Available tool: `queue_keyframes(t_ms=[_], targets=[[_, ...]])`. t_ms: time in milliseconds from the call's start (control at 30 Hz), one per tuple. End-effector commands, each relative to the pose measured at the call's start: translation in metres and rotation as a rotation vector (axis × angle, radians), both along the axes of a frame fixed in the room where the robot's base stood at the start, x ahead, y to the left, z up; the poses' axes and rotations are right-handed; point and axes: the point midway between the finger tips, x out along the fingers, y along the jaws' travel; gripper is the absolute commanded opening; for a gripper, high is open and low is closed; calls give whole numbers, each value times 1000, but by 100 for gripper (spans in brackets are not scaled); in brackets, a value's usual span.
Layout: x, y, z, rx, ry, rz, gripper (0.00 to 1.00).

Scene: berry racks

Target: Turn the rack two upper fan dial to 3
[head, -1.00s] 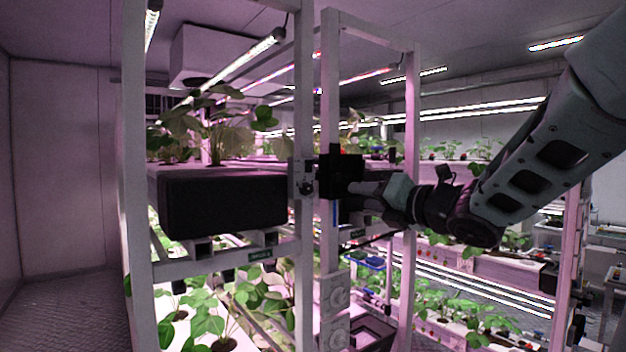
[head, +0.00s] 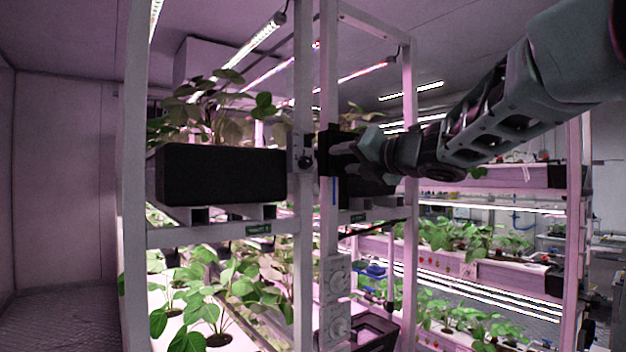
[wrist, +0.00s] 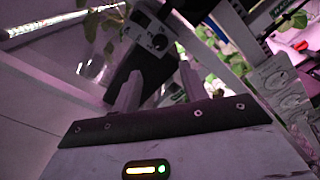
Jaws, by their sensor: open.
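A small grey box with a dark round fan dial (head: 305,163) is fixed to the white rack post, at the right end of a black trough. The dial also shows in the wrist view (wrist: 160,42), just beyond the fingertips. Its pointer and numbers are too small to read. I cannot read a rack number on it. My gripper (head: 338,152) is to the right of the dial and points left toward it. In the wrist view my gripper (wrist: 160,72) is open and empty, its two fingers apart, with the dial ahead between the tips and not touched.
A second white post (head: 329,215) stands close beside the dial's post. The black trough (head: 222,175) with leafy plants is to the left. Round white sockets or knobs (head: 339,281) sit lower on the post. The left wall side is clear.

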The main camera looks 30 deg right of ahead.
Motion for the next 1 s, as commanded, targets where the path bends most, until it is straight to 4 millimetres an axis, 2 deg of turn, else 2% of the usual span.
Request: queue_keyframes(t_ms=[33, 100, 400, 600, 767, 1000], targets=[[3, -1, -7, -3, -1, -4, 43], [17, 0, 1, 4, 4, 0, 43], [79, 5, 1, 6, 3, 2, 43], [107, 7, 0, 3, 2, 0, 43], [118, 8, 0, 1, 1, 0, 43], [119, 8, -1, 1, 1, -2, 43]])
